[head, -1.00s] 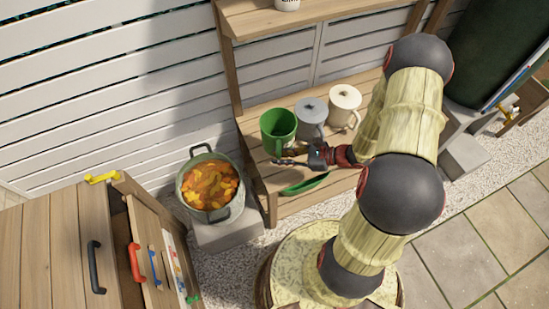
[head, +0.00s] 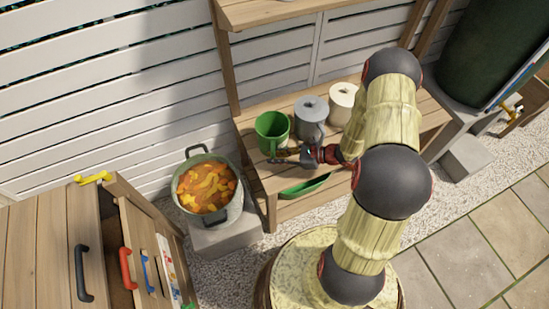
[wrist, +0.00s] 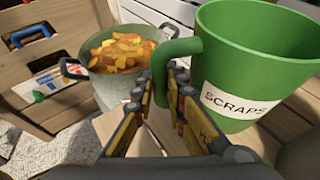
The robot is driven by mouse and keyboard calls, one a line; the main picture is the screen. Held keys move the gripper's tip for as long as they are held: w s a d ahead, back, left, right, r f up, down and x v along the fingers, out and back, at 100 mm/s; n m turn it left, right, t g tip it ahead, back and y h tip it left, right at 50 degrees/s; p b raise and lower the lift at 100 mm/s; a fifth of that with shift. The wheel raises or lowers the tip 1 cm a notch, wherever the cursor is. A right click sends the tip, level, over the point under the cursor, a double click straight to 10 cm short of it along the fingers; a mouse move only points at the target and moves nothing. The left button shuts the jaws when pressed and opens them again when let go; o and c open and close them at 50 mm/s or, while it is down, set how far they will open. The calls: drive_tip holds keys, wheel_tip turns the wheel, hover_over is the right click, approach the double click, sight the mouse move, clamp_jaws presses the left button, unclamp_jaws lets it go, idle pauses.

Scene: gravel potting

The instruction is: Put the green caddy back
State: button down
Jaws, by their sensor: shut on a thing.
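The green caddy (head: 272,134) stands upright at the left end of the wooden bench (head: 257,164), open at the top. In the wrist view the caddy (wrist: 255,62) has a white "SCRAPS" label. My gripper (head: 284,155) is in front of it, shut on the caddy's handle. The wrist view shows the handle (wrist: 165,72) between the fingers (wrist: 163,92). I cannot tell whether the caddy's base touches the bench. A green lid-like piece (head: 305,187) lies at the bench's front, below my gripper.
A pot of orange and yellow scraps (head: 208,185) stands on a block at the left. A wooden cabinet (head: 40,240) with a partly open drawer is at the lower left.

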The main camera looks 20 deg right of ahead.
drive_tip(key=c, duration=1.8)
unclamp_jaws()
drive_tip(key=shift+s+d+r, duration=0.1)
drive_tip(key=shift+d+r, duration=0.1)
drive_tip(key=p+v, duration=0.4)
drive_tip(key=v, duration=0.7)
drive_tip(key=s+a+r+n+g+h, duration=0.1)
drive_tip(key=a+r+n+g+h, duration=0.2)
drive_tip(key=r+n, duration=0.5)
drive_tip(key=s+a+r+n+g, duration=0.2)
drive_tip(key=a+r+n+g, duration=0.3)
drive_tip(key=r, duration=0.7)
drive_tip(key=s+a+r+n+t+h, duration=0.1)
drive_tip(key=s+r+n+t+h, duration=0.1)
drive_tip(key=r, duration=0.4)
drive_tip(key=s+a+r+n+t+h, duration=0.2)
drive_tip(key=s+r+n+h, duration=0.1)
drive_tip(key=s+r+n, duration=0.2)
drive_tip(key=s+a+r+n+t+h, duration=0.1)
drive_tip(key=s+r+n+h, duration=0.2)
drive_tip(key=r, duration=0.4)
drive_tip(key=shift+s+a+r+n+t, duration=0.35)
drive_tip(key=shift+s+n, duration=0.25)
drive_tip(key=shift+n, duration=0.3)
